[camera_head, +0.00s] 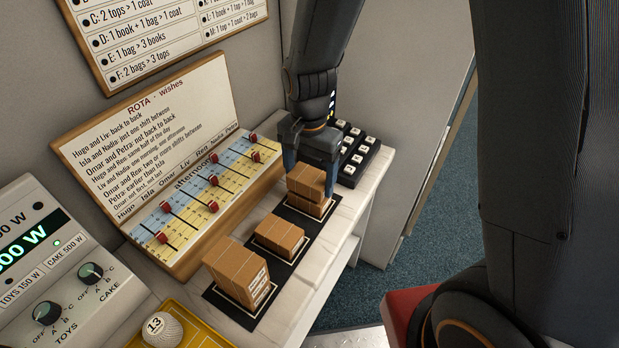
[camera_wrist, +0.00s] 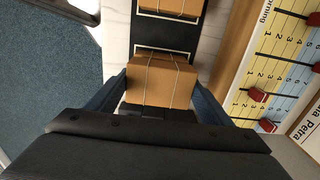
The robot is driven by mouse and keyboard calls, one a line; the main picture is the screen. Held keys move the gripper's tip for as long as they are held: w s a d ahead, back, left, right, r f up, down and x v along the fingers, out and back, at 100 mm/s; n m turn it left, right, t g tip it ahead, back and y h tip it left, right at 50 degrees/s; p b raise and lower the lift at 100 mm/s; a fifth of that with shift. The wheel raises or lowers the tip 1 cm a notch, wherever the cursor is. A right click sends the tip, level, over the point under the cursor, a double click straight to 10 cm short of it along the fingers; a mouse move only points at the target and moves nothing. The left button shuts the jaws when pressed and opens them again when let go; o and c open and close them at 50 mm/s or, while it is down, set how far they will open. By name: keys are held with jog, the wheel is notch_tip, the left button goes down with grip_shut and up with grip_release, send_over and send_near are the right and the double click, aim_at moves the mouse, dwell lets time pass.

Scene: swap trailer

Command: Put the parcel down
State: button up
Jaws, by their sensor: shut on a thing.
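My gripper (camera_head: 311,172) is at the far end of a black mat (camera_head: 225,302), pointing down. It is shut on a brown strapped parcel (camera_head: 304,184), which also shows between the two blue fingers in the wrist view (camera_wrist: 160,83). Below it in the head view is another brown parcel surface (camera_head: 311,207), within a white outline. I cannot tell whether the held parcel touches it. A low parcel (camera_head: 279,236) sits in the middle outline. A taller parcel (camera_head: 238,272) with a label stands in the near outline.
The mat lies on a narrow white shelf (camera_head: 342,222) with a drop to blue carpet on the right. A rota board (camera_head: 150,125) with red sliders stands close on the left. A black key block (camera_head: 356,155) is just beyond my gripper. A ball (camera_head: 162,329) sits on a yellow tray nearby.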

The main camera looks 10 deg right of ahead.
aim_at(311, 176)
jog(key=shift+f, duration=0.45)
jog(key=shift+f, duration=0.2)
jog(key=o, duration=1.1)
jog(key=shift+r, duration=0.1)
notch_tip(311, 176, up, 12)
jog(key=b, duration=0.2)
jog(key=s+d+f+n, duration=0.2)
jog(key=s+d+n, duration=0.1)
jog(key=d, duration=0.3)
jog(key=s+d+f+n+t, duration=0.1)
jog(key=s+d+f+n, duration=0.2)
jog(key=d, duration=0.3)
jog(key=shift+s+d+n, duration=0.35)
jog(key=shift+s+n, duration=0.45)
